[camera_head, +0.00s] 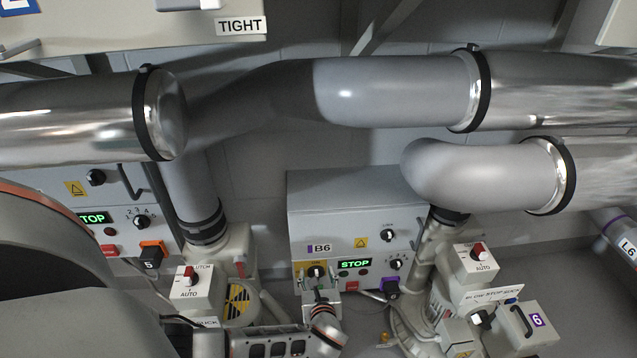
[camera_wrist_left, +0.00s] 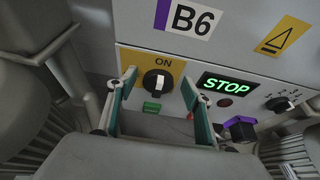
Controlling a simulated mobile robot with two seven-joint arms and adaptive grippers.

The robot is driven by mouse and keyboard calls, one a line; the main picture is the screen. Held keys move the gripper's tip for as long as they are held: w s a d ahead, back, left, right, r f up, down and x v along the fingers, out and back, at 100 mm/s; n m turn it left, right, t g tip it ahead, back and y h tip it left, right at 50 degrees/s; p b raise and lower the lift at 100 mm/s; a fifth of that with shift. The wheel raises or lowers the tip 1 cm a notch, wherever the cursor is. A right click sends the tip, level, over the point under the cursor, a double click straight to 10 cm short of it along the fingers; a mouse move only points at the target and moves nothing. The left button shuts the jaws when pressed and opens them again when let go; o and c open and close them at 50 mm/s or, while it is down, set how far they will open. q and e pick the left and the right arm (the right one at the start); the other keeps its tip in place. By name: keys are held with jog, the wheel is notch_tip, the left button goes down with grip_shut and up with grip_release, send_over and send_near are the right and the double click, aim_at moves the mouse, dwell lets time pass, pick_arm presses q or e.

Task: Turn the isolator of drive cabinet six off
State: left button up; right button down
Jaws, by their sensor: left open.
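Drive cabinet B6 (camera_head: 350,205) is a grey box with a purple-marked B6 label (camera_wrist_left: 186,18). Its isolator is a black round knob with a white bar (camera_wrist_left: 156,83) on a yellow plate marked ON; it also shows in the head view (camera_head: 316,271). The bar stands about upright, towards the word ON. My left gripper (camera_head: 321,292) is just below and in front of the knob. In the left wrist view its teal-padded fingers (camera_wrist_left: 159,86) are open, one on each side of the knob, with nothing held. I cannot tell whether they touch it. My right gripper is not in view.
A lit green STOP display (camera_wrist_left: 228,84), a small selector knob (camera_wrist_left: 281,103) and a purple plug (camera_wrist_left: 240,129) are right of the isolator. Silver pipes (camera_head: 400,95) cross above the cabinet. A blower unit with a purple 6 (camera_head: 536,320) stands at lower right.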

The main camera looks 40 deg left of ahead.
pick_arm(q)
jog(key=shift+c, duration=0.4)
jog(key=c, duration=1.1)
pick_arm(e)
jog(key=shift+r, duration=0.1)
pick_arm(q)
jog(key=shift+a+r+n, duration=0.1)
jog(key=shift+a+n, duration=0.05)
jog(key=shift+n, duration=0.15)
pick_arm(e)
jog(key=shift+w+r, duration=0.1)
pick_arm(q)
jog(key=shift+s, duration=0.1)
jog(key=shift+s+a+n+t+h+p, duration=0.2)
jog(key=shift+n+t+h+p, duration=0.15)
jog(key=shift+n, duration=0.25)
jog(key=shift+s+a+f+n+t+h+b, duration=0.2)
jog(key=shift+s+f+n+t+h+b, duration=0.15)
jog(key=shift+n+t, duration=0.45)
jog(key=shift+a+n+b, duration=0.1)
jog(key=shift+n+b, duration=0.25)
jog(key=shift+n, duration=0.15)
jog(key=shift+t, duration=0.25)
jog(key=shift+r+n, duration=0.1)
jog(key=shift+n, duration=0.2)
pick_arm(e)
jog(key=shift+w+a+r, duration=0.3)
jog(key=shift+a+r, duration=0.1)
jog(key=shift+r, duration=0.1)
